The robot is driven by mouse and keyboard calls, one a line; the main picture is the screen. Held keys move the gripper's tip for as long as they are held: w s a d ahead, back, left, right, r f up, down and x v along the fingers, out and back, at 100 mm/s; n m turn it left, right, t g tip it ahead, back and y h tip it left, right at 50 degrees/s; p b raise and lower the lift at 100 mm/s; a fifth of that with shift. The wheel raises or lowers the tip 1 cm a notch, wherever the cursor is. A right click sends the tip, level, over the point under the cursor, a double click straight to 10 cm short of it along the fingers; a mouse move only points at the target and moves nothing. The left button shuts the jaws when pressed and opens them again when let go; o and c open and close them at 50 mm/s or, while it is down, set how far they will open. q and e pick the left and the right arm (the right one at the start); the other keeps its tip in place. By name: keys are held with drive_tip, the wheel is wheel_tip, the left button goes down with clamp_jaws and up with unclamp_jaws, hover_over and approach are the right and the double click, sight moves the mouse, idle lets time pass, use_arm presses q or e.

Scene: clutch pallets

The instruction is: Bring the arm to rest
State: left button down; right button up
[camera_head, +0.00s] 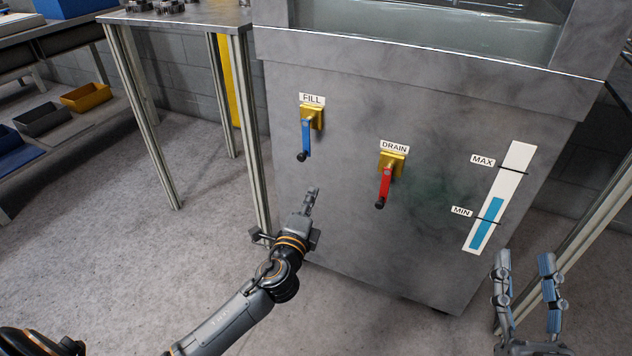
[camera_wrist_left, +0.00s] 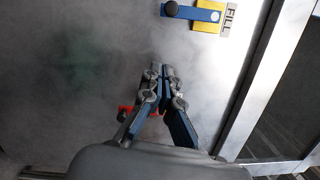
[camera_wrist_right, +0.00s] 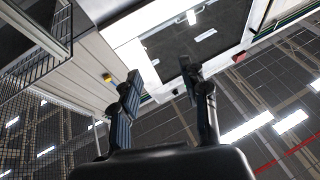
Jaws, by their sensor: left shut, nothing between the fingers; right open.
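My left gripper (camera_head: 311,202) is in front of the grey metal tank (camera_head: 350,220), below and between the blue FILL lever (camera_head: 306,138) and the red DRAIN lever (camera_head: 384,187). It is shut and empty, apart from both levers in the head view. Its closed fingers (camera_wrist_left: 160,75) also show in the left wrist view, partly covering the red lever (camera_wrist_left: 126,112); the blue lever (camera_wrist_left: 192,12) is at the top. Both levers hang downward in the head view. My right gripper (camera_head: 525,262) is at the lower right, open and empty, pointing up. Its spread fingers (camera_wrist_right: 158,85) frame only distant background in the right wrist view.
A level gauge (camera_head: 500,200) on the tank shows blue a little above MIN. A metal table (camera_head: 180,18) stands left of the tank, its legs close to my left arm. Bins (camera_head: 86,97) sit on a shelf at far left. The floor at left is clear.

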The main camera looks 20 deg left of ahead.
use_arm(q)
drive_tip(key=shift+s+d, duration=0.15)
drive_tip(key=shift+s, duration=0.75)
use_arm(e)
drive_tip(key=shift+w+f+g, duration=0.25)
drive_tip(key=shift+f+g, duration=0.05)
drive_tip(key=shift+f, duration=0.2)
